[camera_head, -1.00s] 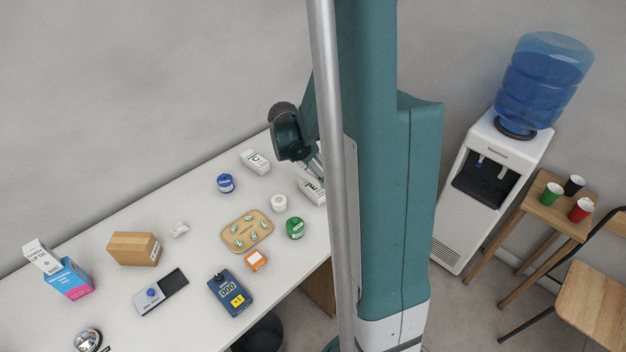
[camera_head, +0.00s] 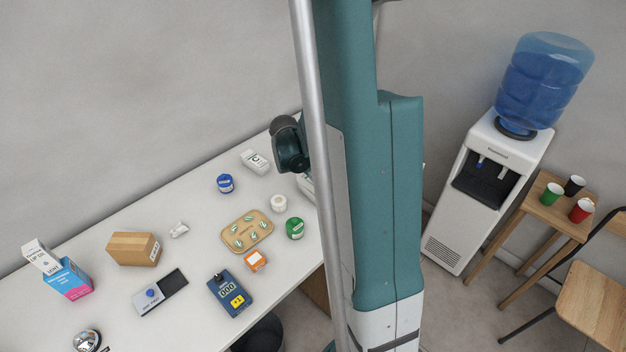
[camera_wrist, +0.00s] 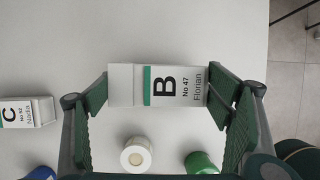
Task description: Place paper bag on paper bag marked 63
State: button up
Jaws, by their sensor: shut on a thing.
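My gripper (camera_wrist: 160,92) is shut on a white paper bag (camera_wrist: 125,85) with a green stripe, marked "B", "No 47" and "Florian". The bag lies crosswise between the two fingers, over the white counter. In the head view only a sliver of a white item shows by my gripper; my own column covers most of it. A second white bag (camera_wrist: 46,110), marked "C", lies on the counter to the left; it also shows in the head view (camera_head: 255,161). I see no bag marked 63 in either view.
Near the held bag stand a white-topped jar (camera_wrist: 136,157), a green jar (camera_wrist: 200,162) and a blue jar (camera_head: 225,183). A tan tray (camera_head: 228,245), orange box (camera_head: 256,261), blue device (camera_head: 230,293) and brown box (camera_head: 134,249) occupy the counter. A water cooler (camera_head: 490,185) stands right.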

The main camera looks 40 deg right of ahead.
jog(key=shift+f, duration=0.3)
jog(key=o, duration=1)
jog(key=shift+o, duration=0.2)
jog(key=shift+r, duration=0.3)
jog(key=v, duration=1.1)
jog(key=shift+a+r+p, duration=0.25)
jog(key=shift+r+p, duration=0.1)
jog(key=shift+p, duration=0.1)
jog(key=shift+a, duration=0.1)
